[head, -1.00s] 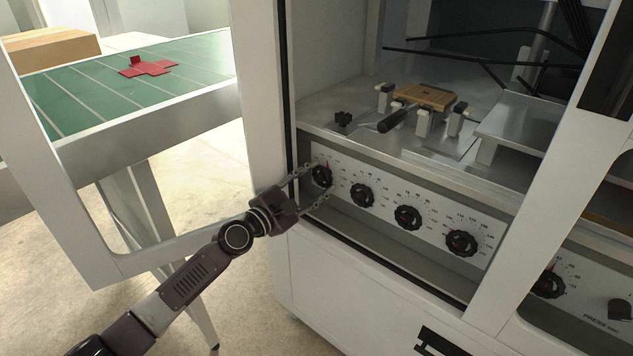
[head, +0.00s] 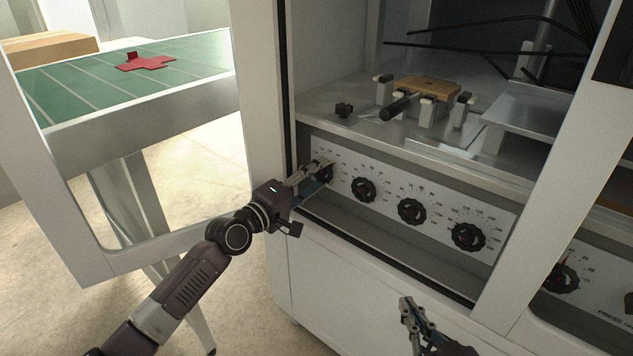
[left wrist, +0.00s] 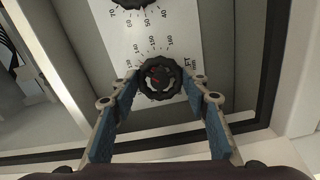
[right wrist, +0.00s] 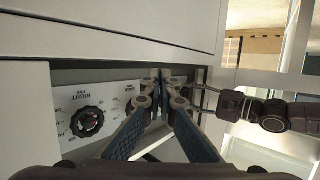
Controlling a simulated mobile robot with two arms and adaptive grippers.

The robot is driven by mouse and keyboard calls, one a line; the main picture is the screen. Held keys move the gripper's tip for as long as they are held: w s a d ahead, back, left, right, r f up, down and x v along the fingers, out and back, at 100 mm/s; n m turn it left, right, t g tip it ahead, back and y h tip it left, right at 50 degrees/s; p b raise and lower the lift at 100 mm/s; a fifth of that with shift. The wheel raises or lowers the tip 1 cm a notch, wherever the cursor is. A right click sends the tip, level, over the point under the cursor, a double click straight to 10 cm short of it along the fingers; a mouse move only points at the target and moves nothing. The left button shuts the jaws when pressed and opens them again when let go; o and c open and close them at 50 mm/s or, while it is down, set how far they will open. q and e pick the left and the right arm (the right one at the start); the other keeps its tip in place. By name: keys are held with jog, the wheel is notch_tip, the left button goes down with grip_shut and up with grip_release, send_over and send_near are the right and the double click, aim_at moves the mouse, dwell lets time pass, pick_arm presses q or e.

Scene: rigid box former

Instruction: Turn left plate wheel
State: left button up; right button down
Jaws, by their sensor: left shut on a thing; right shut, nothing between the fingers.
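The left plate wheel is a black ridged knob on a white dial panel, leftmost in the row; it is partly hidden by my fingers in the head view (head: 328,176) and plain in the left wrist view (left wrist: 160,78), where its red mark shows. My left gripper (head: 322,170) is shut on this wheel, with one fingertip on each side of its rim in the left wrist view (left wrist: 160,84). My right gripper (head: 408,304) is shut and empty, low in front of the cabinet. Its closed fingertips also show in the right wrist view (right wrist: 163,76).
Similar knobs (head: 364,189), (head: 411,211), (head: 467,237) continue rightward along the panel. The right wrist view shows a knob (right wrist: 88,122) labelled "RIGHT". A white door frame (head: 258,150) stands beside my left gripper. A green-topped table (head: 90,100) with a red cutout (head: 145,63) is at left.

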pick_arm(q)
jog(key=m, duration=0.1)
jog(key=m+b, duration=0.1)
jog(key=m, duration=0.1)
jog(key=shift+f, duration=0.25)
jog(key=m+b, duration=0.1)
jog(key=m, duration=0.3)
jog(key=shift+m, duration=0.3)
jog(key=shift+m+b, duration=0.4)
jog(key=shift+m, duration=0.4)
pick_arm(e)
notch_tip(320, 180, up, 16)
jog(key=s+a+t+y, duration=0.1)
jog(key=a+t+y, duration=0.1)
jog(key=t, duration=0.6)
jog(key=shift+r+y, duration=0.15)
jog(key=shift+y, duration=0.45)
jog(key=shift+t, duration=0.3)
pick_arm(q)
jog(key=o, duration=0.8)
jog(key=shift+o, duration=0.4)
jog(key=shift+a+r, duration=0.1)
